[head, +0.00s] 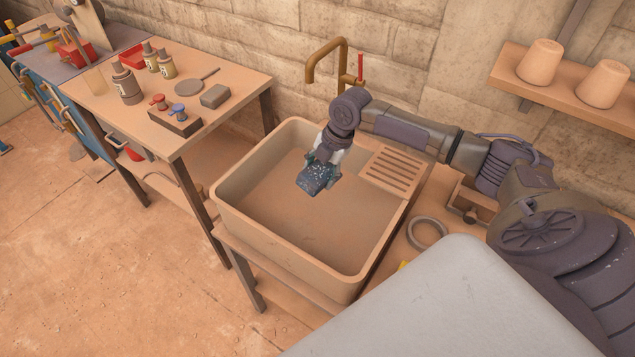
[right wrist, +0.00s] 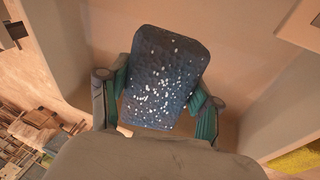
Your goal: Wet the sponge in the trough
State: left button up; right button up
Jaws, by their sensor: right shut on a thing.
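A dark blue sponge with pale specks (head: 317,179) is held by my right gripper (head: 323,160) over the trough (head: 232,213), a deep beige basin. In the right wrist view the sponge (right wrist: 163,78) sits between the two fingers of the right gripper (right wrist: 158,100), which are shut on its sides. The sponge appears within the basin's outline, above its floor; its exact height is hard to tell. A brass tap (head: 327,58) with a red lever stands behind the trough. No water stream shows from it. My left gripper is not in view.
A ribbed drainboard (head: 393,171) adjoins the trough's back right corner. A metal ring (head: 427,233) lies on the surface to the right. A workbench (head: 235,88) with bottles and tools stands left. A shelf (head: 567,97) with two pots (head: 540,62) hangs at upper right.

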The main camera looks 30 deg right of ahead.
aim_at(316, 168)
jog(key=shift+r+p, duration=2.15)
jog(key=shift+r, duration=0.4)
notch_tip(316, 168, up, 4)
jog(key=p, duration=0.4)
dwell(0.8)
